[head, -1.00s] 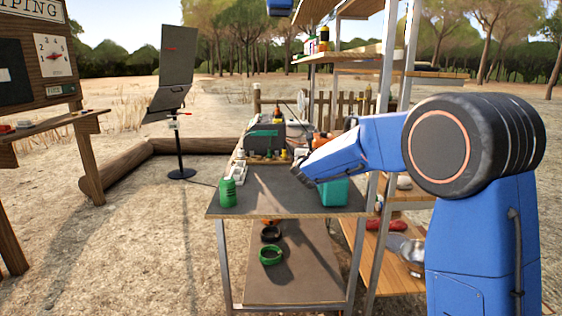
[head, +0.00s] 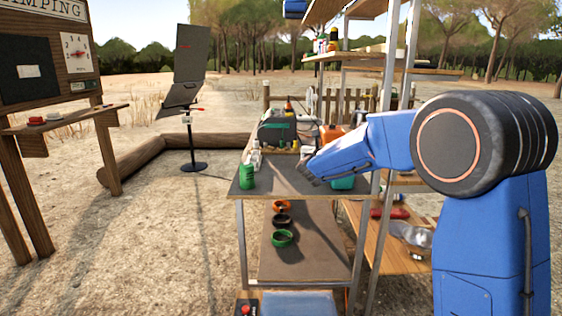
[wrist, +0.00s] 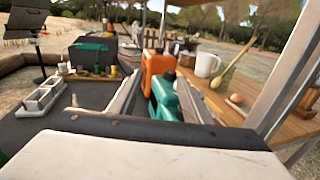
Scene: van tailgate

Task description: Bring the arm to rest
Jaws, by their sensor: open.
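My arm, blue with a black joint, reaches left over the grey-topped table (head: 285,180). My gripper (head: 308,172) is above the table's right part and partly hidden by its own wrist. In the wrist view its two fingers are apart (wrist: 162,78), with nothing held between them. A teal container (wrist: 163,98) shows beyond and between the fingers, with an orange container (wrist: 156,70) behind it. In the head view the teal container (head: 342,183) is mostly hidden behind my arm.
A green can (head: 247,176) stands at the table's left front. A white mug (wrist: 207,65) and an egg (wrist: 236,99) rest on a wooden shelf.

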